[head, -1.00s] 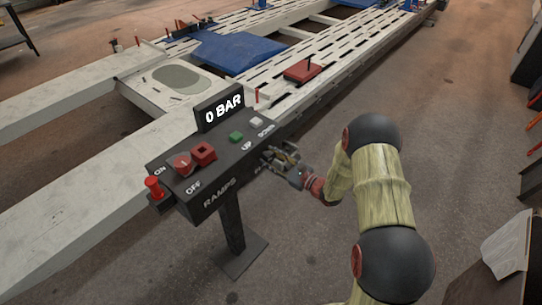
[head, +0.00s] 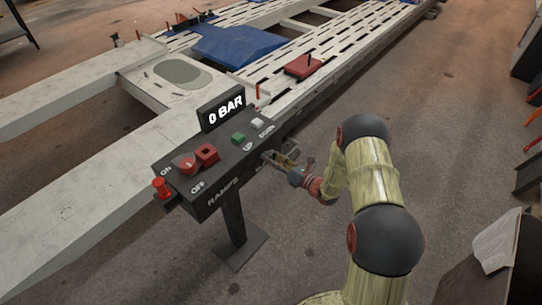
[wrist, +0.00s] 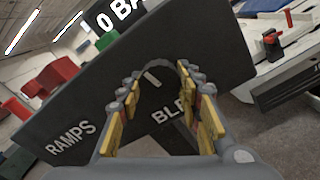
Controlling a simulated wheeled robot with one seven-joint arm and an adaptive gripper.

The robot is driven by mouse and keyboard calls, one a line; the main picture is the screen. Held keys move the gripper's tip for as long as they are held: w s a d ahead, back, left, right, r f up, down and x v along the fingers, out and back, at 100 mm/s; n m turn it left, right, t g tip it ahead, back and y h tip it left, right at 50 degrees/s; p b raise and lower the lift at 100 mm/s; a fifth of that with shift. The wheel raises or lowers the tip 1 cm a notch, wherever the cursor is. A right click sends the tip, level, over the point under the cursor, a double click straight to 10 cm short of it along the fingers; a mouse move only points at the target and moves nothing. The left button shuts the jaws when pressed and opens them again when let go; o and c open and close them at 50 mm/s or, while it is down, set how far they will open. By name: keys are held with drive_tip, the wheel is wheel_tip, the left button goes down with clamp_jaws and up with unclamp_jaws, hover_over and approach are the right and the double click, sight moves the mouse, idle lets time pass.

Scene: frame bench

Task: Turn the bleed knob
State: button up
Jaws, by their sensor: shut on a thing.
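The bleed knob (wrist: 165,85) is a dark round knob with a white pointer line, on the side face of the dark control box (head: 226,180). Part of its label, "BLE", shows below it in the wrist view. My gripper (wrist: 162,80) is shut on the knob, with its yellow-padded fingers on either side of it. In the head view my gripper (head: 273,157) is at the right end of the box's front face and hides the knob.
The box top carries a red rotary switch (head: 187,164), a red block (head: 207,154), a green button (head: 238,138) and a white button (head: 258,123). A red mushroom button (head: 161,187) sticks out at the left. The white ramp frame (head: 85,210) lies behind; open floor is at right.

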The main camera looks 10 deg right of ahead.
drive_tip(key=shift+m+p, duration=0.5)
drive_tip(key=shift+m, duration=0.6)
drive_tip(key=o, duration=1.2)
drive_tip(key=shift+c, duration=0.2)
drive_tip(key=shift+d, duration=0.1)
drive_tip(key=v, duration=1.2)
